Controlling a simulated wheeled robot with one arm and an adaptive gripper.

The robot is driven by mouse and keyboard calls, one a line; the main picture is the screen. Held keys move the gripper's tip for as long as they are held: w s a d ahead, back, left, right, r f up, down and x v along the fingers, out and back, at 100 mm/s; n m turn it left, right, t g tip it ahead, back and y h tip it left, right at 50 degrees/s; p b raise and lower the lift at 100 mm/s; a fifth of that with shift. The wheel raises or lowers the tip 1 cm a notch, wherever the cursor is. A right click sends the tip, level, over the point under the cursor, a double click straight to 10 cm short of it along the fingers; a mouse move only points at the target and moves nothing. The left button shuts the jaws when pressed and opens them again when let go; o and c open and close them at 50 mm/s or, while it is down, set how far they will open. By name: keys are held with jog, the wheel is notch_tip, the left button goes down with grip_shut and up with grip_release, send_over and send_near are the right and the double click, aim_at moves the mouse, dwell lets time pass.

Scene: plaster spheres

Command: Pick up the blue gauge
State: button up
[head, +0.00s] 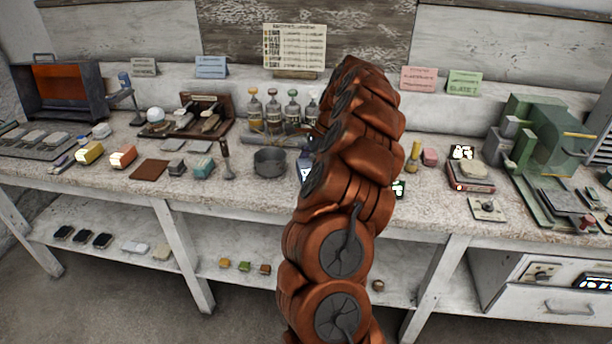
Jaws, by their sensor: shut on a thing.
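My copper-coloured arm rises through the middle of the head view and bends over the workbench (240,190). My gripper is hidden behind the arm, so its fingers and anything between them do not show. A small item with a bluish-white face (304,172) peeks out at the arm's left edge, beside the grey pot; it may be the blue gauge, but most of it is covered. A small dark item with a green-lit display (398,188) shows at the arm's right edge.
Left of the arm stand a grey pot (270,162), several bottles (273,108) and small blocks. On the right are a red-brown box (470,178), a switch plate (487,208) and a large green machine (545,140). Bare bench shows near the front edge.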

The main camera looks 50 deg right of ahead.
jog(key=s+a+r+b, duration=0.1)
jog(key=s+a+b, duration=0.2)
jog(key=s+a, duration=0.7)
jog(key=shift+s+r, duration=0.2)
jog(key=shift+s, duration=0.75)
